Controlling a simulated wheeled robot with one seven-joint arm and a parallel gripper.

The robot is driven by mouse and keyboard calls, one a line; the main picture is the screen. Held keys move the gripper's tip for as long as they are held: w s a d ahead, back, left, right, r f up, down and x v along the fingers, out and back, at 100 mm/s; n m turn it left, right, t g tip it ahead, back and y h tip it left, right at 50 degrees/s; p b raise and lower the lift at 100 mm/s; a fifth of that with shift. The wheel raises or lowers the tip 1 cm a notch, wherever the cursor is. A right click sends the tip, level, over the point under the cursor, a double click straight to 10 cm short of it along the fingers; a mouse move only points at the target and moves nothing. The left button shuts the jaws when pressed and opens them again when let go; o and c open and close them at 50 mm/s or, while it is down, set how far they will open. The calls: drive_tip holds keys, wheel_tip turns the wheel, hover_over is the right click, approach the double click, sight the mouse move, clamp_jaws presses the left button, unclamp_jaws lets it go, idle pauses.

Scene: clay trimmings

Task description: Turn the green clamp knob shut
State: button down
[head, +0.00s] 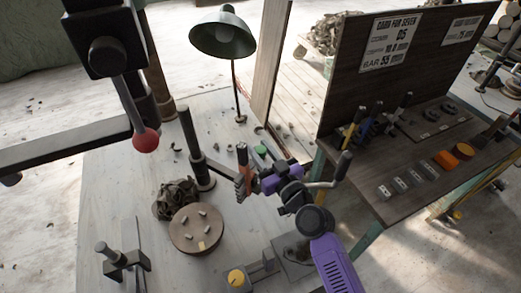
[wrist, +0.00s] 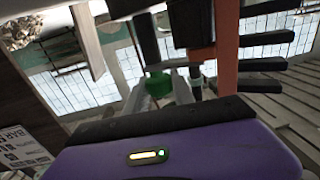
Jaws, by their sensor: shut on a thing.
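The green clamp knob (wrist: 158,86) shows in the wrist view between the two pale fingers of my gripper (wrist: 163,92). The fingers are closed around its sides. A dark upright post rises just behind the knob. In the head view the knob is a small green patch (head: 261,150) at the end of my gripper (head: 264,158), over the right part of the pale table. My purple and black arm reaches in from the lower right. The fingers hide part of the knob, and I cannot tell how far it is turned.
An orange-red upright with dark prongs (wrist: 224,60) stands close on the right in the wrist view. In the head view, a round wooden board (head: 190,243) with small lumps, a dark heap (head: 175,196) and a green lamp (head: 222,36) stand on the table. A tool bench is at right.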

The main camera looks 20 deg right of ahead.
drive_tip(key=shift+w+f+y+b, duration=0.15)
drive_tip(key=shift+y+b, duration=0.25)
drive_tip(key=shift+b, duration=0.7)
drive_tip(key=shift+f+n+y+b, duration=0.1)
drive_tip(key=shift+n+y+b, duration=0.3)
drive_tip(key=shift+b, duration=0.8)
drive_tip(key=n+y+b, duration=0.1)
drive_tip(key=b, duration=0.3)
drive_tip(key=shift+g+y+b, duration=0.3)
drive_tip(key=shift+g+y, duration=0.1)
drive_tip(key=shift+r+n+y+b, duration=0.25)
drive_tip(key=shift+n+y+b, duration=0.35)
drive_tip(key=shift+b, duration=0.15)
drive_tip(key=c, duration=1.1)
unclamp_jaws()
drive_tip(key=shift+o, duration=0.2)
